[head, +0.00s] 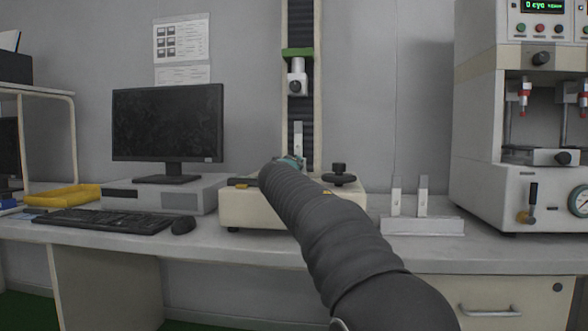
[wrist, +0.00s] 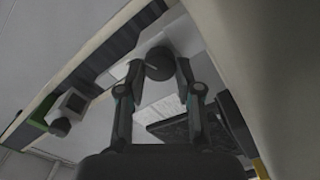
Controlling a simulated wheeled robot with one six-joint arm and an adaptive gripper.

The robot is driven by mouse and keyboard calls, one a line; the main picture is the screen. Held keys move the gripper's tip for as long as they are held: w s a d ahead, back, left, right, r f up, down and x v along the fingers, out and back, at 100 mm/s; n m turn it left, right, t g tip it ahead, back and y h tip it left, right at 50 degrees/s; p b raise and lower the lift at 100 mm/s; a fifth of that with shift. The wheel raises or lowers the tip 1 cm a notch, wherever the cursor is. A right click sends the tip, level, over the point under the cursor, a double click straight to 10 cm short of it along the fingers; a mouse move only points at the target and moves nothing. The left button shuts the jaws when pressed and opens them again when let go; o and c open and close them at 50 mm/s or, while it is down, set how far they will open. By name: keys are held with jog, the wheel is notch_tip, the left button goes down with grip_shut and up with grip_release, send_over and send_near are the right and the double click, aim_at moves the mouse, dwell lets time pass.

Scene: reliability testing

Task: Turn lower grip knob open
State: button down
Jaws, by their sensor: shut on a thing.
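The tensile tester's column (head: 302,45) stands behind my arm in the head view. Its upper grip (head: 297,80) hangs under a green crosshead (head: 298,52). My gripper (head: 291,161) is at the lower grip, which my arm mostly hides; a pale upright strip (head: 298,138) shows just above. In the wrist view, the dark round lower grip knob (wrist: 158,62) sits between the two fingertips of my gripper (wrist: 161,73), which is shut on it. A thin pin shows by the knob. The knob's turned angle cannot be told. The upper grip also shows in the wrist view (wrist: 72,103).
A black knob (head: 339,174) stands on the tester base, right of my gripper. A rack with two upright strips (head: 422,225) is farther right, before a large machine (head: 520,190). A monitor (head: 168,123), keyboard (head: 105,220) and mouse (head: 184,226) are left.

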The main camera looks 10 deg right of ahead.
jog(key=n, duration=0.6)
jog(key=shift+n+p, duration=0.3)
jog(key=n+p, duration=0.1)
jog(key=n, duration=0.4)
jog(key=shift+f, duration=0.15)
jog(key=shift+n, duration=0.3)
jog(key=c, duration=0.8)
grip_release()
jog(key=shift+o, duration=0.2)
jog(key=v, duration=1.2)
